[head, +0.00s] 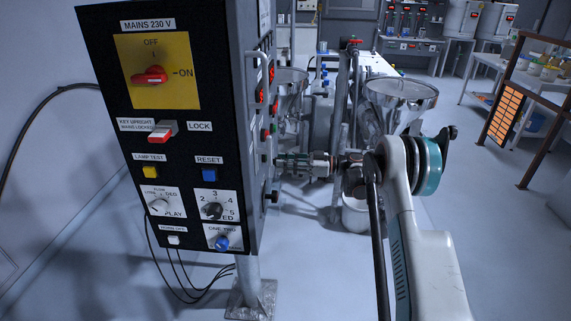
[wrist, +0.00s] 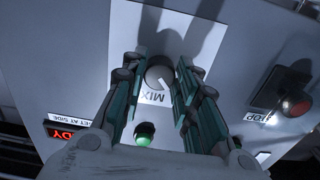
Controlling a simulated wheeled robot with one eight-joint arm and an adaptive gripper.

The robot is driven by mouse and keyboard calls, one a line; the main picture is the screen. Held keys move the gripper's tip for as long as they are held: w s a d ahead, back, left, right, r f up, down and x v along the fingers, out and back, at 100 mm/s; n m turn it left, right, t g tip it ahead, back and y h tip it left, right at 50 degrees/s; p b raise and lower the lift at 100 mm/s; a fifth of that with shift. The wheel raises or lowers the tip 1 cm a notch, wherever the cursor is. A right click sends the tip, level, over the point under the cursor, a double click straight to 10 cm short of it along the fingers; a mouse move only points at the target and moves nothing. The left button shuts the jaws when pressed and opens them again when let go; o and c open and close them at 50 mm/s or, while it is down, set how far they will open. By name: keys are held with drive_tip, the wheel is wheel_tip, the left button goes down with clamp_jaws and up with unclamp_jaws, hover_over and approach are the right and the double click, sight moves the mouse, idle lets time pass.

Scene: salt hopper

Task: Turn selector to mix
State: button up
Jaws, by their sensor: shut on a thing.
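The selector, a round grey knob (wrist: 158,74) on a pale panel, sits between my gripper's two green fingers in the wrist view. A white mark on it slants down and right. The MIX label (wrist: 152,97) reads upside down just below it; other position labels are hidden or out of view. My gripper (wrist: 161,60) is shut on the knob. In the head view my gripper (head: 279,162) reaches the right side face of the dark control cabinet (head: 120,100); the knob is hidden there.
In the head view, steel hoppers (head: 402,92) stand behind my arm. A bench with a brown frame (head: 525,100) is at right, with open floor before it.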

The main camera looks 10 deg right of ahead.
drive_tip(key=shift+m+b, duration=0.55)
drive_tip(key=shift+m, duration=3.65)
drive_tip(key=o, duration=1.1)
drive_tip(key=shift+c, duration=0.2)
drive_tip(key=v, duration=1.2)
